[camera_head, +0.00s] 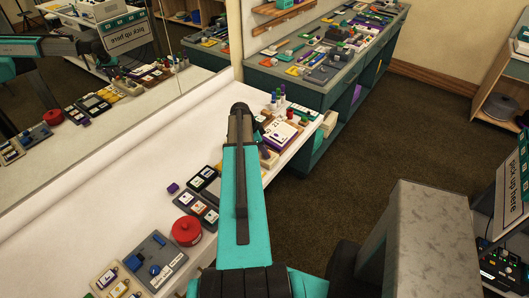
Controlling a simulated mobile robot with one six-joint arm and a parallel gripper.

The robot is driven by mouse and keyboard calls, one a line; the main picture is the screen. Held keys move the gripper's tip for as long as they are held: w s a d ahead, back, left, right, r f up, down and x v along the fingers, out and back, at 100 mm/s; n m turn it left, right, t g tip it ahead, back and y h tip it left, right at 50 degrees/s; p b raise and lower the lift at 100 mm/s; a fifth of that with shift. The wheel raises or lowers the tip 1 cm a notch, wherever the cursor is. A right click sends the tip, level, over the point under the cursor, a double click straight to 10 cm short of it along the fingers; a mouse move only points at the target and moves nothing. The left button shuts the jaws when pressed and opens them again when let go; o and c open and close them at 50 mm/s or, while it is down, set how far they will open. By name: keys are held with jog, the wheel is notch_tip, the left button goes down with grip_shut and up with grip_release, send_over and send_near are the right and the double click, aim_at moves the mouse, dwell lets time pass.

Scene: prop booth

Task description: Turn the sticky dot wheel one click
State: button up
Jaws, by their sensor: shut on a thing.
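My arm reaches forward from the bottom and covers the middle of the white counter (130,190). Only a dark part of my gripper (259,131) shows past the arm's far end, low over the right part of the counter. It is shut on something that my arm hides. I cannot make out the sticky dot wheel for certain; it may be behind my arm. A white card block with a purple edge (281,134) and a wooden block (268,158) stand just right of the gripper. The mirror on the left shows the arm's reflection, too small to tell the fingertips.
A red lidded pot (187,231), dark picture tiles (197,204), a grey board with blue parts (153,262) and a small purple block (173,188) lie left of my arm. Several small upright bottles (277,100) stand near the counter's far end. A cluttered teal cabinet (318,101) is beyond.

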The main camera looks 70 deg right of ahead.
jog(key=n+b, duration=0.2)
jog(key=b, duration=0.1)
jog(key=n+t+h+b, duration=0.1)
jog(key=shift+s+a+f+n+b, duration=0.2)
jog(key=shift+f+n+b, duration=0.05)
jog(key=shift+n+b, duration=0.1)
jog(key=n+b, duration=0.1)
jog(key=n, duration=0.1)
jog(key=n+t+b, duration=0.1)
jog(key=n+b, duration=0.1)
jog(key=shift+s+r+t+h, duration=0.1)
jog(key=shift+s+t+h, duration=0.1)
jog(key=shift+t+h, duration=0.1)
jog(key=n, duration=0.1)
jog(key=n+t+b, duration=0.1)
jog(key=n, duration=0.1)
jog(key=n+b, duration=0.1)
jog(key=shift+s+n+t, duration=0.25)
jog(key=shift+n+t, duration=0.1)
jog(key=shift+t, duration=0.05)
jog(key=shift+s+r+n+t+b, duration=0.15)
jog(key=shift+n+t+b, duration=0.5)
jog(key=shift+n, duration=1.45)
jog(key=o, duration=1.1)
jog(key=shift+c, duration=0.2)
jog(key=shift+r, duration=0.15)
